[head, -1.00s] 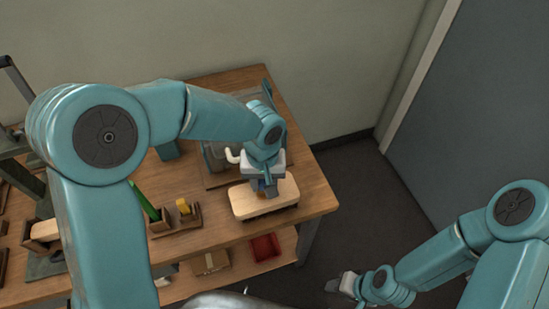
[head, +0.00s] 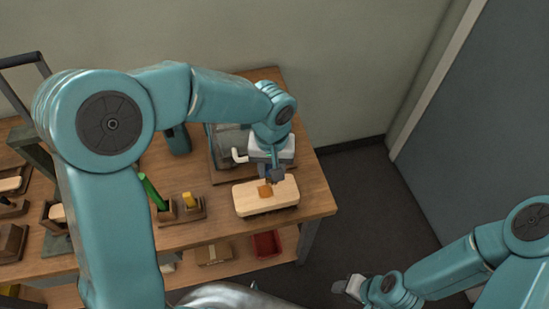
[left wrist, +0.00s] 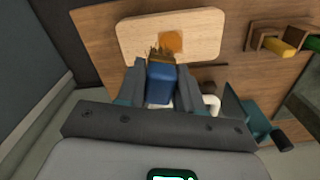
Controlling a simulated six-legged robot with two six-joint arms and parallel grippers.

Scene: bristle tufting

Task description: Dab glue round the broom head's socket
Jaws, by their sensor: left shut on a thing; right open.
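The broom head (head: 249,201) is a pale wooden block with dark bristles under it, at the right front of the workbench. An orange-brown round patch (head: 265,190) marks its top, where the socket is; I cannot tell whether this is glue or the hole. My left gripper (head: 272,176) is just behind and above that patch. In the left wrist view it is shut on a blue-handled brush (left wrist: 161,82) with brown bristles, which point toward the broom head (left wrist: 140,40). Whether they touch is unclear. My right gripper (head: 350,287) is open, low beyond the bench's right end.
A small yellow block (head: 190,200) and a green stick (head: 152,191) stand in wooden holders left of the broom head. A clear-walled fixture (head: 226,145) is behind. A red bin (head: 267,245) and a cardboard box (head: 213,253) sit on the lower shelf. The right floor is clear.

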